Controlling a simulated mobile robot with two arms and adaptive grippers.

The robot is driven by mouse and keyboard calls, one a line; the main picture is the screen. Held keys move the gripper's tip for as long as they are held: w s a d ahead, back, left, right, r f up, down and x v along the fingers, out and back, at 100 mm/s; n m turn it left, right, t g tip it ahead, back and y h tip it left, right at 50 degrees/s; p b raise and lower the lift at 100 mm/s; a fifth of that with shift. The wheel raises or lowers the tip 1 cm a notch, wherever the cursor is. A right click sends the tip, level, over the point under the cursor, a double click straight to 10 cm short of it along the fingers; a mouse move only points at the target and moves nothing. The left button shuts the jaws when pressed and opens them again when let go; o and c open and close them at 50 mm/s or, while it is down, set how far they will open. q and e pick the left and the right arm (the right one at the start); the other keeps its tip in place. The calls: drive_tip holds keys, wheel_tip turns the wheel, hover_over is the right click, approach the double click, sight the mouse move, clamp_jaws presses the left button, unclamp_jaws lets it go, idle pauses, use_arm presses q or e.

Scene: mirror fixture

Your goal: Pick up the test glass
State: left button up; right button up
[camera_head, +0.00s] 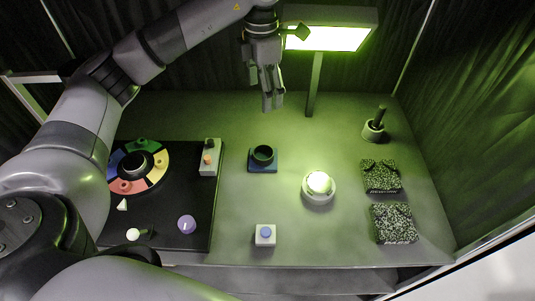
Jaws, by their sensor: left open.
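No thing in view can be named the test glass with certainty. A short dark round cup (263,154) sits in a square blue base on the table. A dark upright rod (380,115) stands in a pale round holder (372,132) at the back right. A brightly lit round piece (319,182) sits in a white ring-shaped holder right of the middle. My left gripper (273,107) hangs fingers down at the back middle, beyond the dark cup in the picture and apart from everything on the table. It is open, with nothing visible between its fingers. My right gripper is out of view.
A black board (180,235) with a coloured ring (157,170) and small parts lies at the left. Two speckled blocks (394,223) lie at the right. A small white box with a blue button (265,235) stands in front. A lit lamp panel (335,38) stands behind.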

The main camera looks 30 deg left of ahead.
use_arm(q)
drive_tip(key=b, duration=0.4)
hover_over(263, 152)
wheel_tip(263, 152, down, 5)
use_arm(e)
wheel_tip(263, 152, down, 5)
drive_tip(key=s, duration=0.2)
use_arm(q)
wheel_tip(263, 152, down, 12)
drive_tip(key=p, duration=0.3)
drive_tip(key=shift+d+f+p, duration=0.1)
drive_tip(key=shift+d+p, duration=0.05)
drive_tip(key=shift+p, duration=0.25)
wheel_tip(263, 152, down, 5)
drive_tip(key=p, duration=0.2)
drive_tip(key=shift+p, duration=0.4)
drive_tip(key=shift+f, duration=0.2)
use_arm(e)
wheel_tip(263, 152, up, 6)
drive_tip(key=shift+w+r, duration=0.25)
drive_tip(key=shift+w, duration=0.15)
use_arm(q)
drive_tip(key=shift+c, duration=0.4)
drive_tip(key=c, duration=1.3)
drive_tip(key=shift+r, duration=0.1)
